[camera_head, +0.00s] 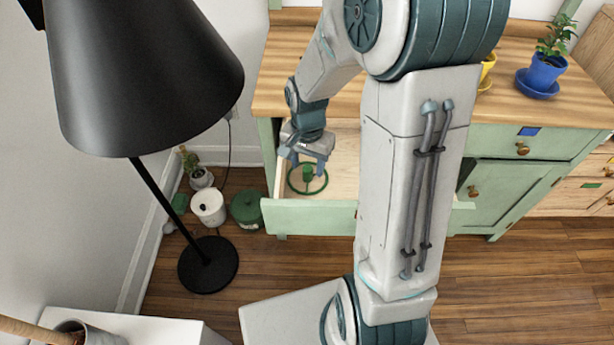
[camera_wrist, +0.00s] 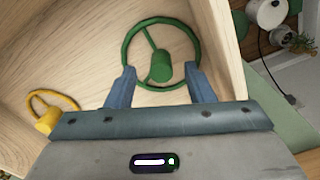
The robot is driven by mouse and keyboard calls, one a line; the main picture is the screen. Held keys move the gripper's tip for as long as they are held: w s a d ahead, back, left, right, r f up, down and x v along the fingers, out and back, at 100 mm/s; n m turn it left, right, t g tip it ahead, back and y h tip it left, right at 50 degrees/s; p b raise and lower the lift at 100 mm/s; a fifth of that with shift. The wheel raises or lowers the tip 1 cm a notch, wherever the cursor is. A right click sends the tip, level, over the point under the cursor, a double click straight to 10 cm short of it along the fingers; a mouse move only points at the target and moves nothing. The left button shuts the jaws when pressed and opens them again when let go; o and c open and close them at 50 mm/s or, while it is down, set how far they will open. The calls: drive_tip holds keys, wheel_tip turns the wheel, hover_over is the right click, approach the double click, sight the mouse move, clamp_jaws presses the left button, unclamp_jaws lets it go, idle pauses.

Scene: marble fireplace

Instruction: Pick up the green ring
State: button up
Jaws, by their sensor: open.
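The green ring (camera_head: 321,186) lies in an open drawer (camera_head: 325,217) of the green cabinet. In the wrist view the green ring (camera_wrist: 197,49) looks like a small wheel, with a thin rim, a spoke and a thick green hub (camera_wrist: 160,68). My gripper (camera_head: 308,165) is inside the drawer opening, just above the ring. In the wrist view my gripper (camera_wrist: 162,78) is open, its two blue-grey fingers apart, one on each side of the hub. I cannot tell whether the fingers touch the rim. Nothing is held.
A yellow ring (camera_wrist: 52,102) lies in the drawer beside my gripper. The drawer walls are close around. A black lamp (camera_head: 145,75) stands at left, with white (camera_head: 208,207) and green (camera_head: 246,208) pots on the floor. A blue plant pot (camera_head: 543,73) stands on the wooden top.

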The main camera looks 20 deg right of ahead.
sight(307, 169)
wheel_tip(307, 169, down, 3)
drive_tip(key=shift+f+b, duration=0.1)
drive_tip(key=shift+b, duration=0.2)
drive_tip(key=c, duration=1)
drive_tip(key=shift+r, duration=0.2)
drive_tip(key=shift+c, duration=0.2)
wheel_tip(307, 169, up, 18)
drive_tip(key=p, duration=0.4)
drive_tip(key=shift+p, duration=0.35)
drive_tip(key=shift+a+f, duration=0.1)
